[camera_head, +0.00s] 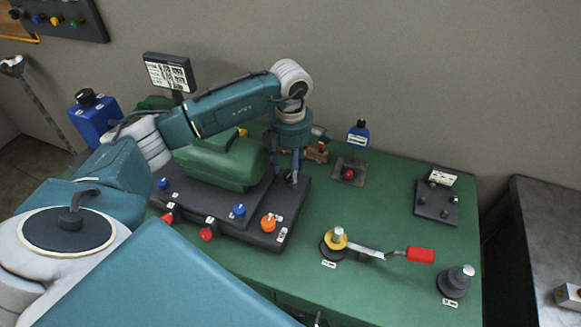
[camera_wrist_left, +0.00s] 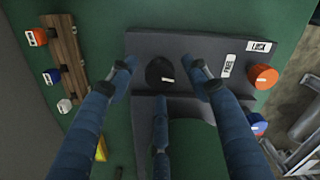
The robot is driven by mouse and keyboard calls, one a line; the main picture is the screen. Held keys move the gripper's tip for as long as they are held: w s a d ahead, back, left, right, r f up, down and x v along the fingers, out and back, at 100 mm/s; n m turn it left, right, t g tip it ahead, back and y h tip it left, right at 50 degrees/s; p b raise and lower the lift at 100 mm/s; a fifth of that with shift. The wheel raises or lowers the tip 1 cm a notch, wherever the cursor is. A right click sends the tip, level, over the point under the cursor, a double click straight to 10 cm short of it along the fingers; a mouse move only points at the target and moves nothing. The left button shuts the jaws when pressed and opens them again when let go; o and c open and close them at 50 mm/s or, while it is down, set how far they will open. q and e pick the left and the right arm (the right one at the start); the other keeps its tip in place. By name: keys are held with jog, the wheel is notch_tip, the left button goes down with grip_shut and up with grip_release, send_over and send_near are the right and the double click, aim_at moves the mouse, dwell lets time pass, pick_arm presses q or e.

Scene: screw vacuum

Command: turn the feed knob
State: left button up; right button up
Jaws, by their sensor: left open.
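A black round knob (camera_wrist_left: 158,71) with a white pointer mark sits on the dark base plate (camera_wrist_left: 175,43) of the green machine (camera_head: 232,165). I cannot read a feed label on it. My left gripper (camera_head: 290,176) is open over the back right corner of this base, pointing down. In the left wrist view its blue fingers (camera_wrist_left: 165,68) stand around the black knob, two at the sides and one below; I cannot tell whether they touch it. In the head view the fingers mostly hide the knob. My right gripper is out of view.
An orange knob (camera_head: 268,222), a blue knob (camera_head: 238,210) and red knobs (camera_head: 206,233) line the base's front. A wooden block (camera_head: 317,153) stands close right of the gripper. A red-handled crank (camera_head: 420,254) lies on the green table at the front right.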

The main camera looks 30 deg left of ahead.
pick_arm(q)
jog(key=shift+f, duration=0.15)
jog(key=c, duration=1.2)
jog(key=shift+o, duration=0.2)
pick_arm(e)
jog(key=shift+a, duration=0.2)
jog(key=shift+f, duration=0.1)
pick_arm(q)
jog(key=n+b, duration=0.1)
jog(key=n, duration=0.2)
jog(key=shift+n, duration=0.4)
jog(key=n, duration=0.2)
jog(key=shift+n+b, duration=0.3)
jog(key=shift+b, duration=0.05)
jog(key=shift+w+n, duration=0.1)
jog(key=shift+n, duration=1.3)
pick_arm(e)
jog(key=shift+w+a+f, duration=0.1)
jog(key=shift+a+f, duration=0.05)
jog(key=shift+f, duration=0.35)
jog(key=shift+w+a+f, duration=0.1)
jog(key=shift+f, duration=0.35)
